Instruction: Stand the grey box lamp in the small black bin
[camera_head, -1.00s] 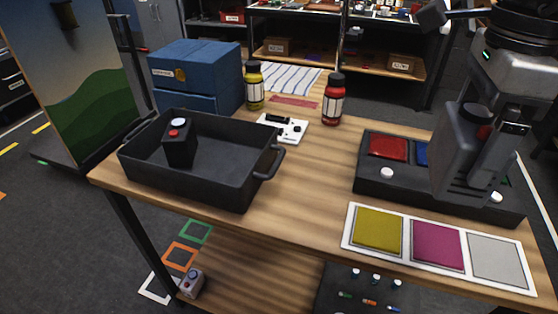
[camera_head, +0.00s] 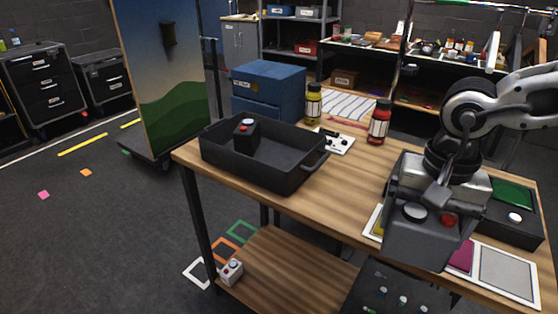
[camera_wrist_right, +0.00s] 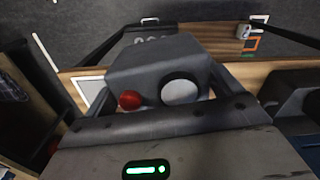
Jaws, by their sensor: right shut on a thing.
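The grey box lamp (camera_head: 425,238), a grey box with a round lamp and a red button, is held by my right gripper (camera_head: 438,190) above the table's front right part. In the right wrist view the box (camera_wrist_right: 155,68) shows close up with its red button and pale round lamp; the fingertips are partly hidden. A black bin with side handles (camera_head: 275,176) stands on the table to the left of the gripper. A black box lamp (camera_head: 245,140) with a white lamp and a red button stands in the bin's far left part. My left gripper is out of view.
Bare tabletop (camera_head: 335,195) lies between bin and gripper.

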